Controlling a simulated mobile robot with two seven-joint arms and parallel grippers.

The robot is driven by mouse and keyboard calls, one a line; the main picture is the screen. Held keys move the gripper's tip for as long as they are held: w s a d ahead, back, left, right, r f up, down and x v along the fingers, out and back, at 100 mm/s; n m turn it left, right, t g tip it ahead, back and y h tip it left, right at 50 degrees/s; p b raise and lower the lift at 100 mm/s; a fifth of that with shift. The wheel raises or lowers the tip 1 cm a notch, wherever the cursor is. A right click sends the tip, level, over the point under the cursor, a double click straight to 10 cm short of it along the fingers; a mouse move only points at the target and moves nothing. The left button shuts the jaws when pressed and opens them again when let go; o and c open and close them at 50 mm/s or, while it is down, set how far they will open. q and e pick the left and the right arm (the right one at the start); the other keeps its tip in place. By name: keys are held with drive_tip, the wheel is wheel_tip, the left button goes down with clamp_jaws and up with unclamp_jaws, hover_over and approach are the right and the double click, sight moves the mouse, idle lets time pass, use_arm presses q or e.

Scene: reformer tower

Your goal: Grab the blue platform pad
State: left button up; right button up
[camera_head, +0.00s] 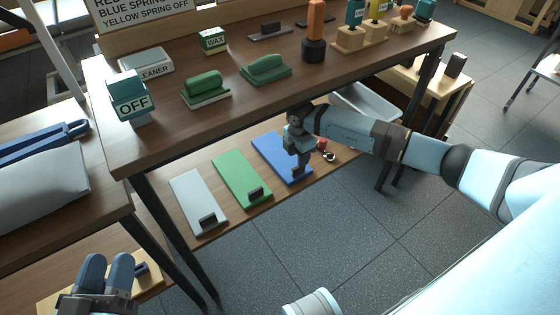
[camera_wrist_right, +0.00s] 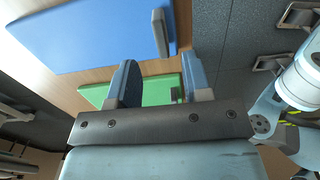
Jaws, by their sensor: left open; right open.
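The blue platform pad (camera_head: 272,152) lies flat on the lower wooden shelf, rightmost of three pads. In the right wrist view the blue pad (camera_wrist_right: 90,35) fills the upper left, with its grey handle (camera_wrist_right: 161,32) near its right end. My right gripper (camera_head: 300,172) is over the near end of the blue pad, hiding part of it. In the wrist view its two fingers (camera_wrist_right: 160,80) are apart and empty, with the handle beyond them. My left gripper (camera_head: 107,268) is open at the lower left, away from the pads.
A green pad (camera_head: 238,172) and a grey pad (camera_head: 193,198) lie left of the blue one. The upper tabletop (camera_head: 160,140) overhangs the shelf's back and carries several labelled items and green blocks. A table leg (camera_head: 165,235) stands left of the pads.

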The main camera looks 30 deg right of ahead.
wheel_tip(320, 180, down, 6)
drive_tip(key=b, duration=0.3)
drive_tip(key=shift+s+d+f, duration=0.1)
drive_tip(key=shift+d, duration=0.05)
use_arm(q)
drive_tip(key=f+g, duration=0.1)
drive_tip(key=f, duration=0.1)
drive_tip(key=f+g, duration=0.1)
drive_tip(key=f, duration=0.1)
drive_tip(key=shift+d+f+m, duration=0.2)
drive_tip(key=shift+f+m, duration=0.1)
drive_tip(key=shift+f, duration=0.1)
use_arm(e)
clamp_jaws()
